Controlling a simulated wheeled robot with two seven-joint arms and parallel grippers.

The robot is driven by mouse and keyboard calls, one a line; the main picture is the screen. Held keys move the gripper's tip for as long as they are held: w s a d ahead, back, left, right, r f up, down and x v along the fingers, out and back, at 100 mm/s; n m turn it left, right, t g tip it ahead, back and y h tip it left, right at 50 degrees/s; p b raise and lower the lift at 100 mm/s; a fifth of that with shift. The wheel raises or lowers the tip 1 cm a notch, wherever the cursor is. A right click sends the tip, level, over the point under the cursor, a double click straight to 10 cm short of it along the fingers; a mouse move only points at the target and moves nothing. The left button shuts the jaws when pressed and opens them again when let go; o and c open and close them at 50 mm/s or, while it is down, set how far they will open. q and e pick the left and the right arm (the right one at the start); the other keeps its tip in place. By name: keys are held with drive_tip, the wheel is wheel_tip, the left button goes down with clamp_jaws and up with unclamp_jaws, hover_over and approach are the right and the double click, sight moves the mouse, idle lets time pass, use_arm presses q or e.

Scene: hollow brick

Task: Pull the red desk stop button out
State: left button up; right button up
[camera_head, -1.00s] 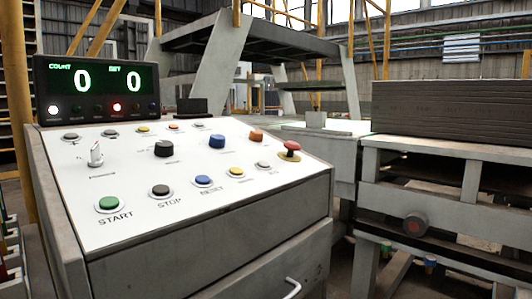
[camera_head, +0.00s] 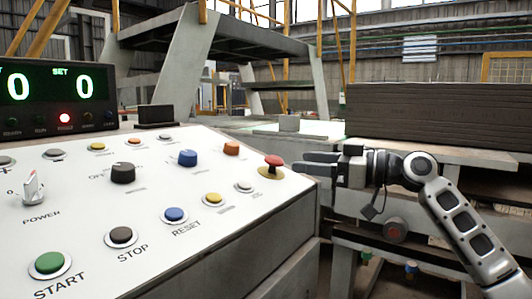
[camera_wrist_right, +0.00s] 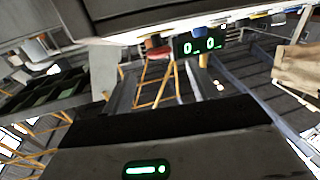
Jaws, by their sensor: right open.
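The red desk stop button (camera_head: 274,160) is a red mushroom cap on a yellow base, at the far right corner of the white sloped control panel (camera_head: 140,185). My right gripper (camera_head: 304,168) is in from the right in the head view, with its fingers pointing left at the button. The fingers are open and empty, a little right of the button, with a small visible gap. In the wrist view, a small red shape (camera_wrist_right: 153,43), probably the button, shows under the panel edge. My left gripper is not in view.
The panel holds a START button (camera_head: 50,263), a STOP button (camera_head: 122,236), a RESET button (camera_head: 175,215), a power switch (camera_head: 33,188) and several others. A counter display (camera_head: 55,95) stands behind it. A stack of dark boards (camera_head: 430,115) on a machine is behind my right arm.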

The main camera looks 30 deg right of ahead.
sight(268, 155)
drive_tip(key=p+x, duration=0.2)
drive_tip(key=x, duration=0.7)
drive_tip(key=shift+p, duration=0.4)
drive_tip(key=shift+w+a, duration=0.2)
drive_tip(key=shift+w, duration=0.2)
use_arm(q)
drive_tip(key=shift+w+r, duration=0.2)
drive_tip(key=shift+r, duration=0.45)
use_arm(e)
drive_tip(key=shift+f, duration=0.1)
clamp_jaws()
drive_tip(key=shift+s+d+r, duration=0.1)
drive_tip(key=shift+s+r, duration=0.05)
drive_tip(key=shift+r, duration=0.55)
unclamp_jaws()
